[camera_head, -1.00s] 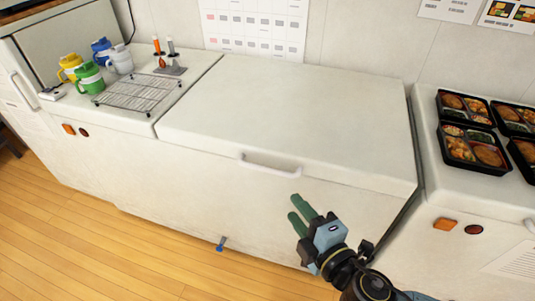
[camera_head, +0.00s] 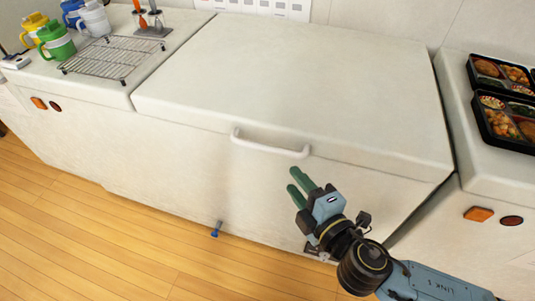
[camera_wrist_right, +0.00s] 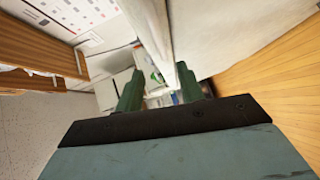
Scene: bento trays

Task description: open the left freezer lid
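The white freezer lid (camera_head: 300,80) is shut, lying flat on the chest freezer (camera_head: 190,170) in the middle of the head view. A pale bar handle (camera_head: 268,149) runs along its front edge. My right gripper (camera_head: 297,180) is in front of the freezer, just below the handle's right end, with its green fingers pointing up and left. In the right wrist view the fingers (camera_wrist_right: 158,88) stand apart, with nothing clearly held between them. A white edge crosses that view; I cannot tell which part it is. My left gripper is not in view.
On the left counter are a wire rack (camera_head: 110,57) and several coloured jugs, including a green one (camera_head: 56,42). Black bento trays (camera_head: 510,125) sit on the white surface at the right. A small blue-tipped drain tap (camera_head: 216,229) sticks out low. The wooden floor (camera_head: 130,240) is clear.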

